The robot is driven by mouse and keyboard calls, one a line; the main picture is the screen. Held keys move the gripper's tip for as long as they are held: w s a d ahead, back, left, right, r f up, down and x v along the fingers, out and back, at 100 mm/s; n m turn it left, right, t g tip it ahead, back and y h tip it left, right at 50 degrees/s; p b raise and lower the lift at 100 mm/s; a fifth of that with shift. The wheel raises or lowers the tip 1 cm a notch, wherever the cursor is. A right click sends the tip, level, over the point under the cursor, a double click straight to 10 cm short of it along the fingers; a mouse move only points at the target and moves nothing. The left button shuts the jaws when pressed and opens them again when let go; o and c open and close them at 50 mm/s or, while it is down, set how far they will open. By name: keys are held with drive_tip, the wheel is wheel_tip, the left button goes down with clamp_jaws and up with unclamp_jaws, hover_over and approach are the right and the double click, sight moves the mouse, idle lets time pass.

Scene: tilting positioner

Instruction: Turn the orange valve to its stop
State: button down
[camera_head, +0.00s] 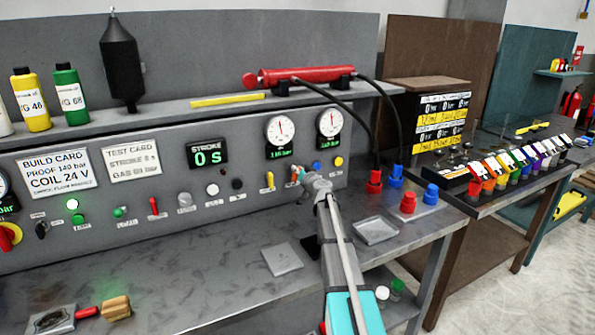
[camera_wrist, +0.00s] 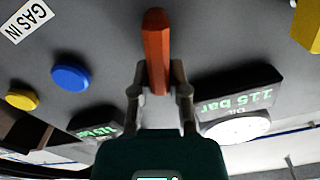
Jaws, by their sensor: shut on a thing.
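The orange valve (camera_wrist: 156,48) shows in the wrist view as an upright lever handle on the grey panel. My gripper (camera_wrist: 158,78) is shut on it, one finger on each side near the lever's lower part in that view. In the head view my gripper (camera_head: 302,175) reaches the panel below the two dials. Only a small orange bit of the valve shows there; my gripper hides the rest.
The panel carries a yellow lever (camera_head: 270,180), a blue knob (camera_head: 316,166) and a yellow knob (camera_head: 339,161) close by. Two round gauges (camera_head: 280,131) sit above. A grey tray (camera_head: 376,230) and red and blue fittings (camera_head: 408,203) stand on the bench at right.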

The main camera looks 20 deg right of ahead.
drive_tip(key=m, duration=0.3)
drive_tip(key=shift+d+f+m, duration=0.2)
drive_tip(key=shift+d+m, duration=0.2)
drive_tip(key=shift+d+f+m+b, duration=0.1)
drive_tip(key=shift+f+m+b, duration=0.25)
drive_tip(key=shift+m, duration=1.35)
drive_tip(key=shift+d+f+m+b, duration=0.15)
drive_tip(key=shift+f+m+b, duration=0.15)
drive_tip(key=shift+m, duration=1.4)
drive_tip(key=shift+d+f+m+b, duration=0.1)
drive_tip(key=shift+f+m+b, duration=0.2)
drive_tip(key=shift+m, duration=1.4)
drive_tip(key=shift+r, duration=0.1)
drive_tip(key=c, duration=0.6)
unclamp_jaws()
